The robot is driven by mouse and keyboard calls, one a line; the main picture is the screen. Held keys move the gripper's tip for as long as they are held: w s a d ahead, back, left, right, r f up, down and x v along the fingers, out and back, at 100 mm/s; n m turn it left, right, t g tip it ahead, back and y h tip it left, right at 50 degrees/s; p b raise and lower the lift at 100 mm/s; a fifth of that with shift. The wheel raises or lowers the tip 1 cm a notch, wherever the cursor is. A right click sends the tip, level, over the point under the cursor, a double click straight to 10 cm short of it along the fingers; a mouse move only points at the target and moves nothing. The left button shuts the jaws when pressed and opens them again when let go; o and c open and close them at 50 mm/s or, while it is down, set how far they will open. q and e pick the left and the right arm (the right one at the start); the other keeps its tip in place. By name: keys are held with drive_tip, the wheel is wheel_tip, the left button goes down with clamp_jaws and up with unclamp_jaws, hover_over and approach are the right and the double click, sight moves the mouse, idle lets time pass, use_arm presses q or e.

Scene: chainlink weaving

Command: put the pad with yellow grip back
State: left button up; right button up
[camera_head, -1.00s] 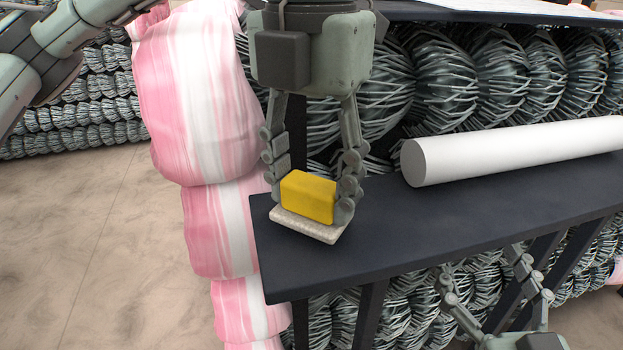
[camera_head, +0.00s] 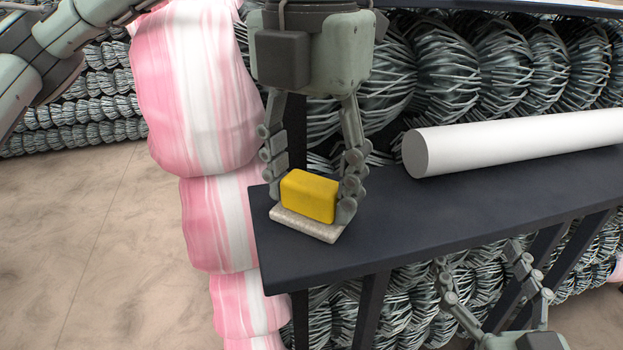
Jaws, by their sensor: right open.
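The pad with yellow grip has a yellow block (camera_head: 309,196) on a thin pale, speckled plate (camera_head: 306,224). It is near the left end of the dark shelf (camera_head: 440,215), roughly level. I cannot tell whether the plate touches the shelf or hangs just above it. My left gripper (camera_head: 312,203) points down from above with its fingers on either side of the yellow block, shut on it. The far finger's contact is partly hidden behind the block. My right gripper (camera_head: 482,262) is low at the bottom right, in front of the shelf, open and empty.
A white roll (camera_head: 515,142) lies on the shelf to the right. Wire mesh coils (camera_head: 480,65) fill the space behind the shelf and beneath it. Pink-and-white wrapped bundles (camera_head: 195,95) stand at the shelf's left end. The shelf between pad and roll is clear.

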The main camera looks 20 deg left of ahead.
use_arm(q)
drive_tip(key=o, duration=0.3)
wheel_tip(320, 180, up, 12)
drive_tip(key=shift+r, duration=0.1)
idle(0.5)
idle(0.3)
